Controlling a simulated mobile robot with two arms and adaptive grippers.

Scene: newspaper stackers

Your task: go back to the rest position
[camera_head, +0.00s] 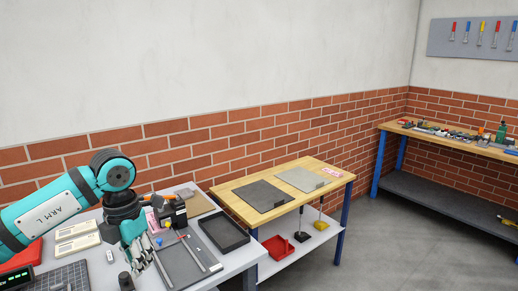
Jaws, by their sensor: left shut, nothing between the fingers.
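My left gripper (136,254) comes in from the left on the teal and white arm marked ARM L. It points down over the grey table (228,262) at the lower left, beside a dark grey board (185,262). Its fingers are shut with nothing seen between them. Whether the fingertips touch the table cannot be told. My right gripper is not in view. No newspapers can be made out with certainty.
A black tray (224,232) and several small items crowd the grey table. A wooden table (238,187) with two flat mats (262,196) stands behind it, a red bin (279,247) on its lower shelf. A workbench (455,144) stands far right. Open floor lies between.

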